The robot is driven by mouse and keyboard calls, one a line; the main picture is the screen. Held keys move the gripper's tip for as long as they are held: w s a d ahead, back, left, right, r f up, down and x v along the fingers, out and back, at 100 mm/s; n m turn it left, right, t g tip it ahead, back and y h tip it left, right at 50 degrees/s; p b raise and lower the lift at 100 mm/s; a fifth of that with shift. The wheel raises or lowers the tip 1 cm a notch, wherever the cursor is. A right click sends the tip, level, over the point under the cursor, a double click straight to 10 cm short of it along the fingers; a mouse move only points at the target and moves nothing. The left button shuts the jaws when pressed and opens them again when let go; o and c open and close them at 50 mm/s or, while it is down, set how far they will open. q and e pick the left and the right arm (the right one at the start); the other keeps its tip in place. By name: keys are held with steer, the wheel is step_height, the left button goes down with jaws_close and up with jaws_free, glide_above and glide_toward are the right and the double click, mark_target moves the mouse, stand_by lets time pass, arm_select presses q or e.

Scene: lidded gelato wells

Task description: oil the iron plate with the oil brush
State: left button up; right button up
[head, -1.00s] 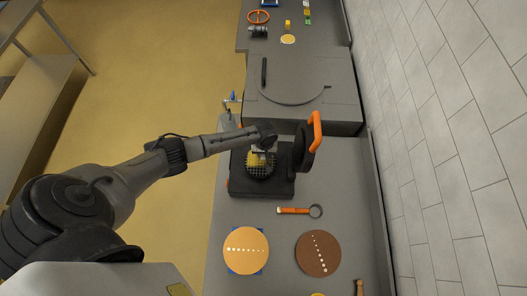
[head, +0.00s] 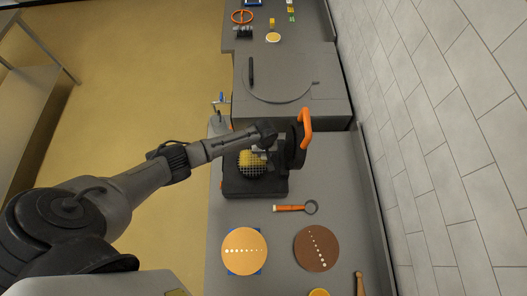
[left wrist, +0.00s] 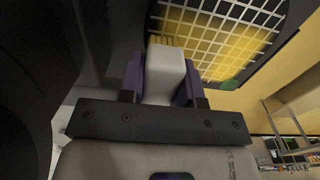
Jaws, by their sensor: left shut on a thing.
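The iron plate (head: 248,172) is a round dark grid on the black base of an open waffle iron. A yellow coating covers much of its upper part; the lower part looks dark. The grid with yellow also fills the top of the left wrist view (left wrist: 225,35). My left gripper (left wrist: 162,85) is shut on the oil brush (left wrist: 166,70), a pale block with yellowish bristles at its far end. The bristles are at the grid; exact contact is hard to tell. In the head view my left gripper (head: 262,148) is over the plate's upper right. My right gripper is not in view.
The raised lid (head: 295,150) with its orange handle (head: 305,128) stands right of the plate. An orange-handled ring tool (head: 290,208), a tan disc (head: 244,247) and a brown disc (head: 316,248) lie nearer on the counter. A tiled wall (head: 440,130) bounds the right.

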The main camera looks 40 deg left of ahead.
mark_target(241, 163)
arm_select(q)
steer(key=shift+s+d, duration=0.1)
steer(key=shift+s+d, duration=0.85)
steer(key=shift+s, duration=0.05)
steer(key=shift+s+a, duration=0.1)
steer(key=shift+s+a, duration=1)
steer(key=shift+a, duration=0.05)
steer(key=shift+s+a, duration=0.1)
steer(key=shift+s+a, duration=1)
steer(key=shift+a, duration=0.05)
steer(key=shift+s+a, duration=0.1)
steer(key=shift+s+a, duration=1.05)
steer(key=shift+a, duration=0.05)
